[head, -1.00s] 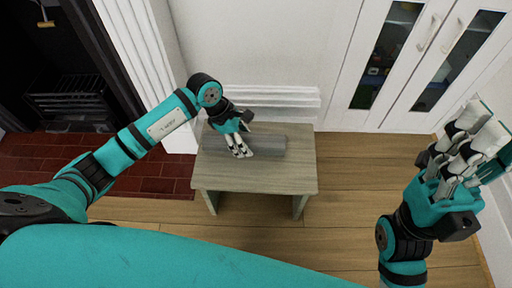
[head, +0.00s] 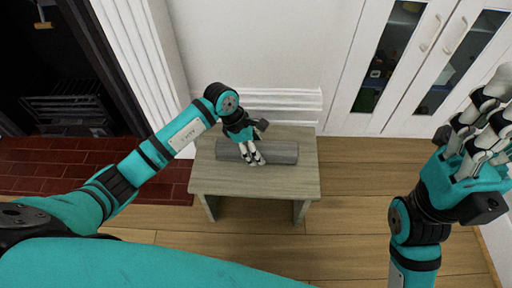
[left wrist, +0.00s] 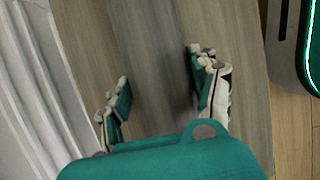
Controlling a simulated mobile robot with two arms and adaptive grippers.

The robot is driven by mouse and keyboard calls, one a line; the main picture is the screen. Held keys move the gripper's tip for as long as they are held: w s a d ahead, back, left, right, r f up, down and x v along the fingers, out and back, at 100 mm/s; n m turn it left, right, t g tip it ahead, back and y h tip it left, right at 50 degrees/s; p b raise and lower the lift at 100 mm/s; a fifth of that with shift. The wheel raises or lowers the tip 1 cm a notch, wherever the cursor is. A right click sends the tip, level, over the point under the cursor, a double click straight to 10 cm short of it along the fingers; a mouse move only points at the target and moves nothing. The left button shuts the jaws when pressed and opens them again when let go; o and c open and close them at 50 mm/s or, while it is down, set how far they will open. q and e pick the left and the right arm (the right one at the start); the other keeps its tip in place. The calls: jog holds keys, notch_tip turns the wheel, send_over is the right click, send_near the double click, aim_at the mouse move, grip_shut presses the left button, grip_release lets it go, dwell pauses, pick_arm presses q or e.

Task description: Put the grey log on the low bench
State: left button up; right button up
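A white wall with a moulded skirting (head: 285,100) stands right behind the bench. A white cabinet (head: 395,60) with glass doors is at the back right. A dark fireplace (head: 65,90) with a red tiled hearth (head: 90,165) is at the left. Wooden floor is clear right of the bench.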

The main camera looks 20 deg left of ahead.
pick_arm(q)
jog(key=o, duration=0.4)
